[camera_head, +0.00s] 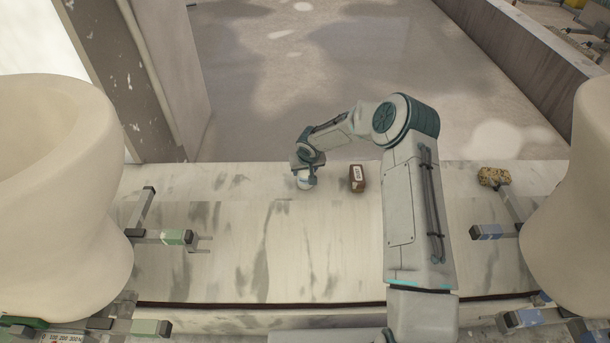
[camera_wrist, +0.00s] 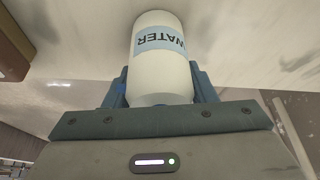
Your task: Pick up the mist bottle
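The mist bottle is a white bottle with a pale blue band reading WATER (camera_wrist: 160,62), seen upside down in the wrist view. It sits between the two fingers of my gripper (camera_wrist: 160,88), which flank it closely on both sides and appear to touch it. In the head view only a small white part of the bottle (camera_head: 303,183) shows below my gripper (camera_head: 306,174), at the back of the pale stained worktop (camera_head: 270,245). My gripper hides the rest of it. I cannot tell whether its base touches the worktop.
A brown block with a white label (camera_head: 357,179) stands just right of the bottle. A speckled yellowish sponge-like piece (camera_head: 494,177) lies farther right. Large cream vessels stand at left (camera_head: 60,200) and right (camera_head: 570,210), with metal arms near them. The worktop's middle is clear.

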